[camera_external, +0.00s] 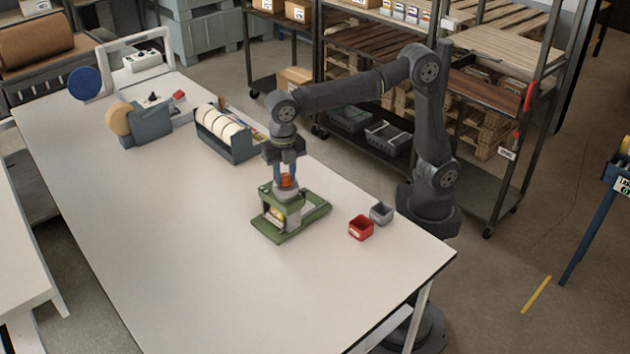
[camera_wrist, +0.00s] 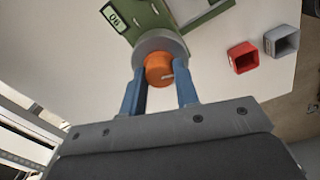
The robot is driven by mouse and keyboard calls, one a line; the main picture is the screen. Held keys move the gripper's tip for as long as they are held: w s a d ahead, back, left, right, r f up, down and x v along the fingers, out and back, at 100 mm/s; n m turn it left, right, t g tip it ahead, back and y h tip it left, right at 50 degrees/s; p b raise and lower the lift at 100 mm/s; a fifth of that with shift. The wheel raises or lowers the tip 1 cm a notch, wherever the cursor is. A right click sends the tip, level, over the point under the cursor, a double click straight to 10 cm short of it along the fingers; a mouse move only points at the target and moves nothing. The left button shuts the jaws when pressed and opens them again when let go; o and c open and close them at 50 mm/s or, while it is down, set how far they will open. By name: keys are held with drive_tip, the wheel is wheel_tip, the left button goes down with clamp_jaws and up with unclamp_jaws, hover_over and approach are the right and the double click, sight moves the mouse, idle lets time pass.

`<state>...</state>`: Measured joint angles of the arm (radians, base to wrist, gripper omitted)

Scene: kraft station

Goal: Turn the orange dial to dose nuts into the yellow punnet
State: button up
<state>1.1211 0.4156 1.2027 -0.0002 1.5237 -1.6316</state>
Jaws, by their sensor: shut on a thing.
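The green dosing device (camera_external: 315,211) stands on the white table, with a grey round top part that also shows in the wrist view (camera_wrist: 148,45). The orange dial (camera_wrist: 158,70) sits on top of that part; it also shows in the external view (camera_external: 287,181). My gripper (camera_wrist: 160,88) points down over the device, its blue fingers on either side of the dial and shut on it. A bit of yellow, likely the yellow punnet (camera_external: 275,214), shows inside the device's opening under the grey part; most of it is hidden. I cannot see any nuts clearly.
A red punnet (camera_external: 360,228) and a grey punnet (camera_external: 381,213) stand right of the device near the table's edge. A tape dispenser (camera_external: 225,135) and other bench tools stand at the back left. The front of the white table (camera_external: 190,270) is clear.

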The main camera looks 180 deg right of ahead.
sight(285, 176)
drive_tip(key=m, duration=1.3)
drive_tip(key=shift+m, duration=0.4)
idle(0.4)
drive_tip(key=o, duration=1)
drive_tip(key=shift+c, duration=0.2)
drive_tip(key=shift+r, duration=0.1)
wheel_tip(285, 176, up, 17)
drive_tip(key=shift+r, duration=0.15)
